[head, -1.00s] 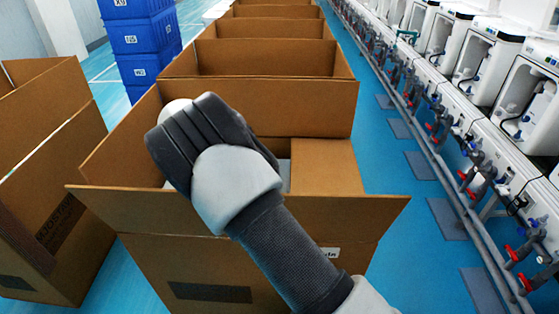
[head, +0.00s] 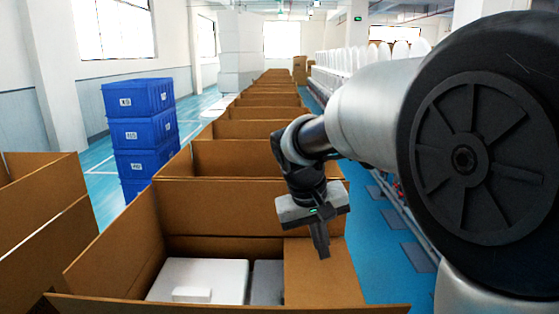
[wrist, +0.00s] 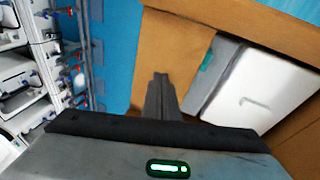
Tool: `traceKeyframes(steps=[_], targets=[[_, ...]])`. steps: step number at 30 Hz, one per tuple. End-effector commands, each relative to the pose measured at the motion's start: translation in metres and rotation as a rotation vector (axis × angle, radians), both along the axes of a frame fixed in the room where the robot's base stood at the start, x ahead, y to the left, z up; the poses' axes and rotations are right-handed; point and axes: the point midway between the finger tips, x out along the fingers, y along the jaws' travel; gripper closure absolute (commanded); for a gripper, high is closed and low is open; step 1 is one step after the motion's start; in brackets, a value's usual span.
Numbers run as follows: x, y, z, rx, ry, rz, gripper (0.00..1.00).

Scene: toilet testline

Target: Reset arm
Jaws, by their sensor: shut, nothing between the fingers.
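My gripper (head: 320,240) hangs over the right side of the nearest open cardboard box (head: 110,250) in the head view, pointing down. Its fingers are together and hold nothing. In the wrist view the closed fingers (wrist: 161,95) show against a brown cardboard flap (wrist: 170,55). My arm reaches in from the right of the head view. Inside the box lie a white item (head: 200,280) and a grey piece (head: 267,282) beside it. The gripper appears above them; contact is not visible.
A row of open boxes (head: 240,155) runs back behind the nearest one. Another open box (head: 40,215) stands at left. Blue crates (head: 140,130) are stacked behind it. The white test units (wrist: 20,70) line the right side. Blue floor lies between them and the boxes.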

Motion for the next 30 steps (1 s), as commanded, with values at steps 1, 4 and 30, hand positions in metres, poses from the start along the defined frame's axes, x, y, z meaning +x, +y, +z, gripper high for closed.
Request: traceKeyframes(steps=[1,4,30], targets=[[-0.023,-0.013,0.015,0.053,-0.024,-0.014,1.00],[-0.064,-0.029,0.031,0.137,-0.068,-0.025,1.00],[-0.204,-0.051,0.099,0.279,-0.302,-0.047,1.00]])
